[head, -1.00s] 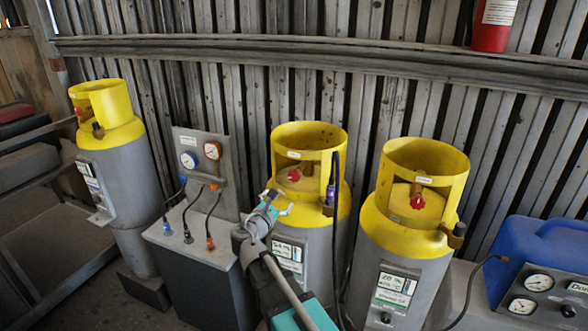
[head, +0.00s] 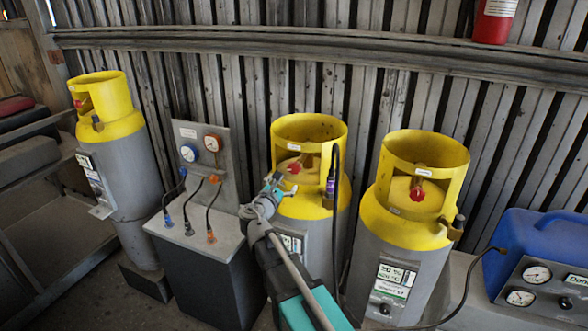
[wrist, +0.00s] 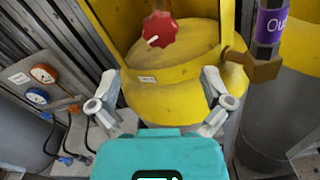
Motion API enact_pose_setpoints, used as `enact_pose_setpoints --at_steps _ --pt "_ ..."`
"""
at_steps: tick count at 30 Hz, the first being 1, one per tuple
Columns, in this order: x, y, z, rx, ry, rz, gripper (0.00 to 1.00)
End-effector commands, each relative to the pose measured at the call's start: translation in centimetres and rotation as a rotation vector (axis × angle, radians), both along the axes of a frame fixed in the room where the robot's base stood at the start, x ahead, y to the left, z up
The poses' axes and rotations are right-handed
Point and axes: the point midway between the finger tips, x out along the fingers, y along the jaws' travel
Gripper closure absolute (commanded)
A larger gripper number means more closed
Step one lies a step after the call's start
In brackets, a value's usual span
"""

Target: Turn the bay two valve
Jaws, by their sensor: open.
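Three grey cylinders with yellow collars stand along the wall in the head view: a left one (head: 106,110), a middle one (head: 310,207) and a right one (head: 408,225). Each has a red valve knob. The middle cylinder's red knob (head: 294,167) also shows in the wrist view (wrist: 160,30), inside the collar opening, with a white mark on it. My gripper (head: 278,188) is in front of the middle cylinder's collar. In the wrist view its fingers (wrist: 162,92) are spread and empty, short of the knob and below it in the picture. I cannot read which bay is two.
A gauge panel (head: 203,150) with hoses stands left of the middle cylinder. A dark hose with a purple-labelled fitting (head: 331,182) hangs at its right side. A blue machine with gauges (head: 535,265) is at far right. A red cylinder (head: 494,20) is on the wall.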

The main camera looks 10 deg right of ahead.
Motion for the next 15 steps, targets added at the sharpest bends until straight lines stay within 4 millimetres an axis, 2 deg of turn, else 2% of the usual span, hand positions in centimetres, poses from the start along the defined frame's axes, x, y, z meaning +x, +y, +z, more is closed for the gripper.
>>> enact_pose_setpoints --at_steps 3,15 --pt "1.9 -1.0 0.0 0.0 0.0 -0.001 0.01" --pt "6.8 -3.8 0.0 0.0 0.0 -0.001 0.01"
